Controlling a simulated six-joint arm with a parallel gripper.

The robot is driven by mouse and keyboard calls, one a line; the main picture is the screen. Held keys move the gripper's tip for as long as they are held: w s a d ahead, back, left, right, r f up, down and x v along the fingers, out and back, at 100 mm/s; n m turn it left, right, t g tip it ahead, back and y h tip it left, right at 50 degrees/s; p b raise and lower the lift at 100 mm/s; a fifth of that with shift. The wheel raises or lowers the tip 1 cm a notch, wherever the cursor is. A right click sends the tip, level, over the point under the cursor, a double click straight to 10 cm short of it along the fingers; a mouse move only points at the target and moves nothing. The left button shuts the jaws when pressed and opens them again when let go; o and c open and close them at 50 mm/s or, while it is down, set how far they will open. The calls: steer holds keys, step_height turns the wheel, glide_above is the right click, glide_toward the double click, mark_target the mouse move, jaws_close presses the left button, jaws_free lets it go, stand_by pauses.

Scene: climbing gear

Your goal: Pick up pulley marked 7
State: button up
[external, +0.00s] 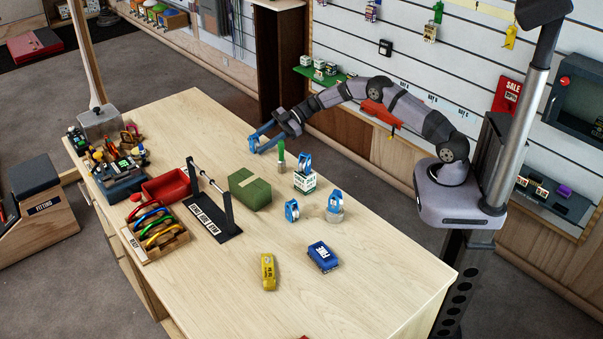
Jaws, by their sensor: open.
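Several blue-and-silver pulleys show in the external view. One pulley (305,162) sits on top of a green-and-white box (305,182). A second pulley (292,210) stands on the table in front of that box. A third pulley (334,202) rests on a short grey round stand (334,215). Their markings are too small to read, so I cannot tell which is marked 7. My gripper (261,144), with blue fingers, is open above the far part of the table. It is to the left of and beyond the pulleys, apart from them.
A green upright item (281,151) and green block (250,189) stand near my gripper. A black bar stand (215,225), red tray (167,188) and rack of coloured gear (155,235) are left. Blue (323,257) and yellow (268,271) items lie in front. The right front table is clear.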

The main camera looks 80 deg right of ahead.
steer(key=c, duration=0.9)
steer(key=shift+o, duration=0.2)
